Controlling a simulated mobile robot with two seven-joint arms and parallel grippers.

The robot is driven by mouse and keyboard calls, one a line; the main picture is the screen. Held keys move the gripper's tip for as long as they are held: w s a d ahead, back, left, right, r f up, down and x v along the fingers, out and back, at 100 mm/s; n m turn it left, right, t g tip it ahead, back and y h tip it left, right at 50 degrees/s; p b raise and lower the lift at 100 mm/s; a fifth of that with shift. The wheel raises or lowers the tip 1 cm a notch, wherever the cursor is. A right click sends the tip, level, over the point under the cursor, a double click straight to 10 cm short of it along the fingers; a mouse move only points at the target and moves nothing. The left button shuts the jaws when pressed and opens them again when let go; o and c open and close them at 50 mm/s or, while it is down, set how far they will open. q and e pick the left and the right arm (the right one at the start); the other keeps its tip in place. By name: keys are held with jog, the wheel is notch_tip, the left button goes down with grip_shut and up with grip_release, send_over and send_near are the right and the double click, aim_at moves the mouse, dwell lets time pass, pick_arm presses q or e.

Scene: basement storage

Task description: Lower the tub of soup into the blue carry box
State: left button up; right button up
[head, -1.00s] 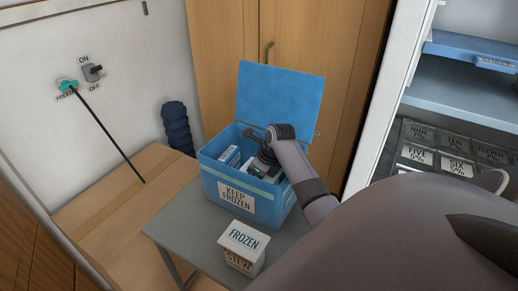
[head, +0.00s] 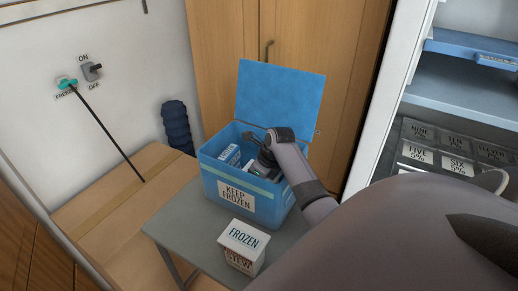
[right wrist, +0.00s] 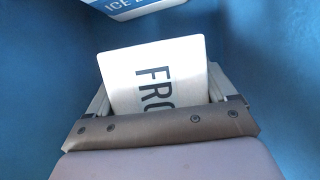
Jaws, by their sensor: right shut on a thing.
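The blue carry box (head: 211,187), labelled KEEP FROZEN, stands open on a small grey table, its lid tipped up at the back. My right gripper (head: 262,160) reaches down inside it. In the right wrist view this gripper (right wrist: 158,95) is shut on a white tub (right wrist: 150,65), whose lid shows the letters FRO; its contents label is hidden. The box's blue walls (right wrist: 275,110) surround it. The head view hides most of the tub and the box floor, so I cannot tell whether the tub touches the bottom. My left gripper is not in view.
An ice pack (head: 230,156) stands in the left part of the box, and its edge shows in the right wrist view (right wrist: 130,6). A white FROZEN STEW tub (head: 243,246) stands on the grey table (head: 190,222) in front of the box.

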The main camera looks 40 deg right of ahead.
jog(key=shift+f, duration=0.7)
dwell(0.4)
jog(key=o, duration=1.2)
jog(key=shift+f, duration=0.1)
jog(key=shift+p+v, duration=0.45)
jog(key=shift+v, duration=3.2)
